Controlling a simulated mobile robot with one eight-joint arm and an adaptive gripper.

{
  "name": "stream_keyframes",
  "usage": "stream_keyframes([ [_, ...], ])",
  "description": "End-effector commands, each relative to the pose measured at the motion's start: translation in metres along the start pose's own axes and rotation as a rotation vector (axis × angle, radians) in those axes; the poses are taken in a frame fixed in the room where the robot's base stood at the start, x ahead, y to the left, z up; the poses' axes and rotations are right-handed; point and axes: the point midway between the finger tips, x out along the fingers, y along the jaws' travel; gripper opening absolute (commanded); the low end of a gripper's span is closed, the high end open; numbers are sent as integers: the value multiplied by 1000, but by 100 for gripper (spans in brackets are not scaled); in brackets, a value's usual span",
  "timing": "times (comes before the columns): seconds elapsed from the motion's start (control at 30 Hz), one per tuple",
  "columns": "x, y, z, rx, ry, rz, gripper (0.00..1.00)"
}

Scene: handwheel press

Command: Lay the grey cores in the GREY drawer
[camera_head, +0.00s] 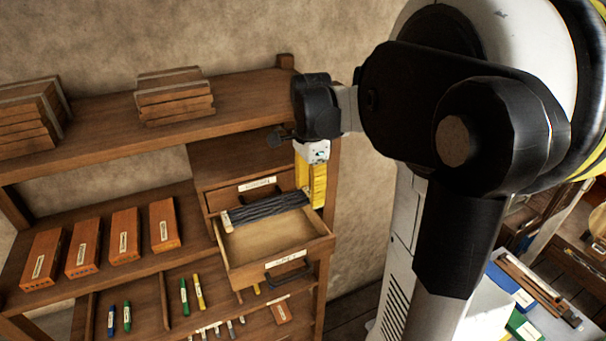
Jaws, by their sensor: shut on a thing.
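A bundle of dark grey cores (265,208) lies level across the space over the back part of an open wooden drawer (280,245). My gripper (309,200), with yellow fingers, reaches down at the bundle's right end and is shut on it. The fingertips are partly hidden there. The drawer is pulled out, and its visible floor is bare. Its front has a dark handle and a white label too small to read surely. I cannot tell whether the bundle touches the drawer's rim.
A shut drawer (247,193) sits just above the open one. Orange-brown boxes (123,234) stand on the shelf to the left, with coloured sticks (191,294) below. Wooden stacks (174,95) rest on the top shelf. A bench (520,290) with coloured items is at lower right.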

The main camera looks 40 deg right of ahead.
Motion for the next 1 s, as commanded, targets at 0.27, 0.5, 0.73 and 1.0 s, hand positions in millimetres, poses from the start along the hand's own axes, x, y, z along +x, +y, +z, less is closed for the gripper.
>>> stream_keyframes([
  [0.27, 22, 1, -2, 11, -3, 1, 16],
  [0.5, 36, 1, -2, 10, -4, 1, 16],
  [0.73, 59, 1, -2, 9, -4, 1, 16],
  [1.0, 99, 1, -2, 9, -4, 1, 16],
])
